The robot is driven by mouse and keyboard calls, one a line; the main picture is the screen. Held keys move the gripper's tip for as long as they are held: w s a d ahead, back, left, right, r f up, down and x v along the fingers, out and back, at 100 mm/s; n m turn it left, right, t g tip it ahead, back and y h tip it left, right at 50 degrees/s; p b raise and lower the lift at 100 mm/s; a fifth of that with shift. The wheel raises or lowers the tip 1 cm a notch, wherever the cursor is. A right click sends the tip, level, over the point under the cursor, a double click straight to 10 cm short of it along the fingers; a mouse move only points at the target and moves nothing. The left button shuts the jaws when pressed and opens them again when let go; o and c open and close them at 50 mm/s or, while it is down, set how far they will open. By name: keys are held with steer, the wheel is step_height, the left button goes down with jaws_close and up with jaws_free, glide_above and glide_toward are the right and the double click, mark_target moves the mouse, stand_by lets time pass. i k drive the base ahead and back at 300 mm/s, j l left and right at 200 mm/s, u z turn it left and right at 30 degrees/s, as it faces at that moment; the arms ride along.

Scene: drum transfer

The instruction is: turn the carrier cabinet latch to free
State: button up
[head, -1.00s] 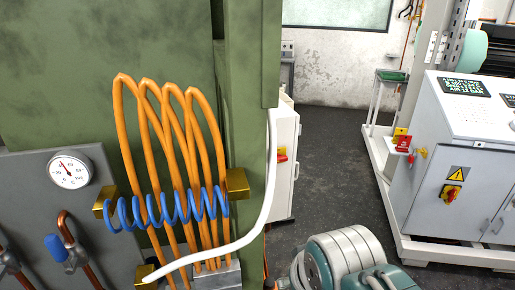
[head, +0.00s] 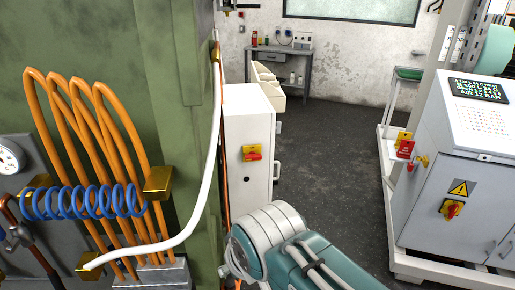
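A white cabinet (head: 248,172) stands just right of the green column, with a red handle on a yellow plate (head: 251,153) on its face. A second, light grey cabinet (head: 420,205) stands at the right, with a red and yellow rotary handle (head: 452,209) below a warning triangle. Red and yellow tags or handles (head: 404,148) are at its left edge. No label shows which one is the carrier cabinet. My arm's teal and white link shows at the bottom centre, in front of the white cabinet's base. My gripper is out of view.
The green column (head: 170,120), orange hoses (head: 103,115), blue coil (head: 80,203) and white hose (head: 205,190) crowd the left. A dark floor aisle (head: 330,165) runs clear between the cabinets to a workbench (head: 283,55) at the back wall.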

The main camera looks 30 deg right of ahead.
mark_target(278, 127)
steer(key=l, duration=0.55)
steer(key=k+l+u, duration=0.1)
steer(key=l, duration=1)
steer(key=k+l+u, duration=0.1)
steer(key=l, duration=0.45)
steer(key=k+l, duration=0.1)
steer(key=l, duration=0.45)
steer(key=k+l+u, duration=0.1)
steer(key=l, duration=0.4)
steer(key=i+l, duration=0.15)
steer(key=i, duration=0.45)
steer(key=i+l+z, duration=0.15)
steer(key=i, duration=0.5)
